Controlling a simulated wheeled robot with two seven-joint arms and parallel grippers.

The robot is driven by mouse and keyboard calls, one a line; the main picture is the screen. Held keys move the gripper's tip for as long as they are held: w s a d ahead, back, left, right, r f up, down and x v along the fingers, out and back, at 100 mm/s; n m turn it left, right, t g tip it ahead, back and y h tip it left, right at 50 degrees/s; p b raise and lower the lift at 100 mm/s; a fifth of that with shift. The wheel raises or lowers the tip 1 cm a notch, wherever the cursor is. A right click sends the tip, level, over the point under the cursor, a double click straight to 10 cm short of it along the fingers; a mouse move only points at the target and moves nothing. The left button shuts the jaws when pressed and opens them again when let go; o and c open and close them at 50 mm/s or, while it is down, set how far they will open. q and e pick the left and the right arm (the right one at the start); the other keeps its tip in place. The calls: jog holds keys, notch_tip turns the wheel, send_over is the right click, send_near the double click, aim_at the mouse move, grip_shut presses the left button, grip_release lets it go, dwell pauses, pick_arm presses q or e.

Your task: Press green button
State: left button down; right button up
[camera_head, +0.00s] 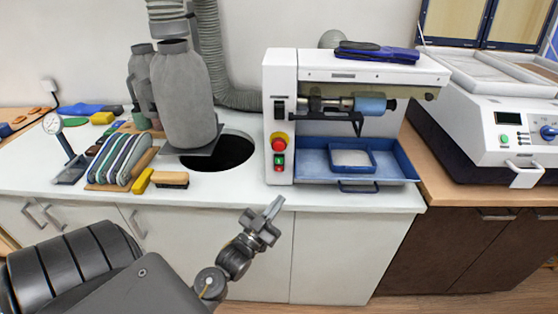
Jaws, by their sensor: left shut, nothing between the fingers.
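A white machine (281,80) stands at the back middle of the counter. Its left front panel bears a red knob on yellow (279,143) and, below it, a small green button (279,159). Another green button (504,139) is on the front of the white machine at the right. My left gripper (275,205) is shut and empty, in front of the counter's front edge, below the panel and apart from the buttons. My right gripper is not in view.
The counter edge (340,203) lies between my gripper and the panel. A blue tray (310,170) juts out right of the panel. The floor side is clear.

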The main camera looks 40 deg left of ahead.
aim_at(279, 160)
pick_arm(q)
jog(key=shift+m+t, duration=0.3)
jog(key=shift+t, duration=0.4)
jog(key=r, duration=0.2)
jog(key=s+r, duration=0.1)
jog(key=r, duration=0.2)
jog(key=shift+a, duration=0.1)
jog(key=shift+w+a+b, duration=0.4)
jog(key=shift+w+a, duration=0.5)
jog(key=shift+w, duration=0.25)
jog(key=shift+w+a+b, duration=0.4)
jog(key=shift+w+a, duration=0.45)
jog(key=shift+w, duration=0.3)
jog(key=shift+w+a+b, duration=0.4)
jog(key=shift+w+a, duration=0.5)
jog(key=shift+w, duration=0.25)
jog(key=shift+w, duration=0.1)
jog(key=shift+w+a, duration=0.25)
